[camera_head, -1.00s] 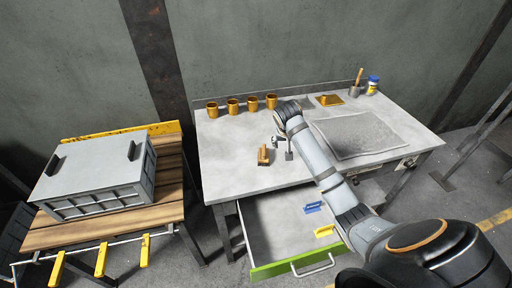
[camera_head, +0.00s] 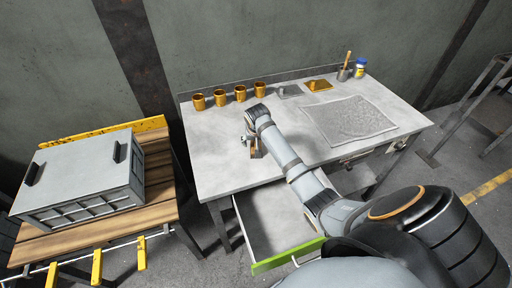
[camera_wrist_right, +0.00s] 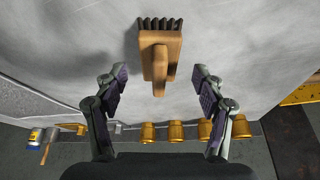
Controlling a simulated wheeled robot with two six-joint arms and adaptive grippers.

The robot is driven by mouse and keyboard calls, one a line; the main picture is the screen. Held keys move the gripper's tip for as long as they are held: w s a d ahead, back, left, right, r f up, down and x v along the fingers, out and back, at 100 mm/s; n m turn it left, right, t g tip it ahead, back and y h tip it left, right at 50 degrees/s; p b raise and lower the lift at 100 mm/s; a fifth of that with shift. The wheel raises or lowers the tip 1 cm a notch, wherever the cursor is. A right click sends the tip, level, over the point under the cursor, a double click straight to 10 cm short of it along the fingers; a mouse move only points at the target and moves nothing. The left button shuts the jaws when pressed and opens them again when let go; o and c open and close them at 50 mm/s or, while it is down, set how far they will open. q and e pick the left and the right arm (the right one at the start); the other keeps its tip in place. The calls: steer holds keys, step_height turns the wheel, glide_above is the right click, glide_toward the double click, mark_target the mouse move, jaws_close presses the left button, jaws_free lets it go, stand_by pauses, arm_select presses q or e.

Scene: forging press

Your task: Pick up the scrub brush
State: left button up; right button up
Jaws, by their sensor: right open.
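The scrub brush (camera_wrist_right: 160,52) has a tan wooden body with a handle and dark bristles. In the right wrist view it lies on the grey tabletop, between and beyond the fingertips of my right gripper (camera_wrist_right: 158,78). The fingers are spread wide and do not touch it. In the head view the brush (camera_head: 259,154) is partly hidden by my right gripper (camera_head: 250,146), which is above it on the left part of the table. My left gripper is not in view.
Several brass cups (camera_head: 240,93) line the back of the table (camera_head: 210,170). A grey mat (camera_head: 350,120), a pot with a brush (camera_head: 343,74) and a jar (camera_head: 361,68) are to the right. An open drawer (camera_head: 268,215) juts out in front. A grey crate (camera_head: 80,175) stands left.

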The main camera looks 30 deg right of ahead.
steer(key=x, duration=0.3)
steer(key=shift+r, duration=0.1)
steer(key=shift+w+d+f, duration=0.15)
steer(key=shift+f, duration=0.25)
steer(key=shift+r, duration=0.1)
steer(key=shift+c, duration=0.7)
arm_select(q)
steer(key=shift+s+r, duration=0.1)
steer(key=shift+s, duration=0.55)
arm_select(e)
steer(key=c, duration=1.2)
